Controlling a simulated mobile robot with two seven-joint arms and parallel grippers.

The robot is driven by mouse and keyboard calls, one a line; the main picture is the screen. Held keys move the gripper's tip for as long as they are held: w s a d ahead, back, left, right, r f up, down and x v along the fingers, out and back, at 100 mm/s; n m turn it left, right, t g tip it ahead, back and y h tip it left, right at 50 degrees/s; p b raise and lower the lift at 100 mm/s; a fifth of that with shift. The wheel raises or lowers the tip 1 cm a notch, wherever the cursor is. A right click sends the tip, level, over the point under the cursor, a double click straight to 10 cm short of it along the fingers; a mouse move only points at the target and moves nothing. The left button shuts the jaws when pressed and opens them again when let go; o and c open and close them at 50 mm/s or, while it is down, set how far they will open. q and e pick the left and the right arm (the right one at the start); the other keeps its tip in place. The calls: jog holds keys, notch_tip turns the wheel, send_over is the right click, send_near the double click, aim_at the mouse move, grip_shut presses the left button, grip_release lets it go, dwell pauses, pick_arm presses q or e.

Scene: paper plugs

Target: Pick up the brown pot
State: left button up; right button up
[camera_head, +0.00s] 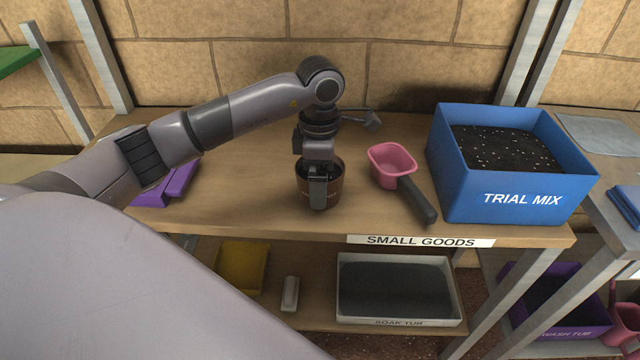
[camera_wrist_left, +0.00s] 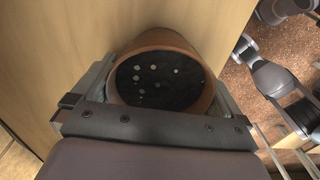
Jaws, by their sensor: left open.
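The brown pot (camera_head: 336,184) stands upright on the wooden shelf top, near its front edge in the head view. In the left wrist view the pot (camera_wrist_left: 168,44) is seen from above, filled with dark soil with several white specks. My left gripper (camera_head: 318,192) points down at the pot and hides part of it in the head view. It is open, with one finger on each side of the pot. Whether the fingers touch the wall cannot be told. My right gripper is not in view.
A pink scoop (camera_head: 392,160) with a dark handle lies just right of the pot. Purple items (camera_head: 178,182) lie at the left. A grey tub (camera_head: 398,315) stands on the lower shelf.

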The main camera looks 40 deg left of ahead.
pick_arm(q)
jog(key=c, duration=0.7)
jog(key=shift+c, duration=0.2)
jog(key=shift+r, duration=0.15)
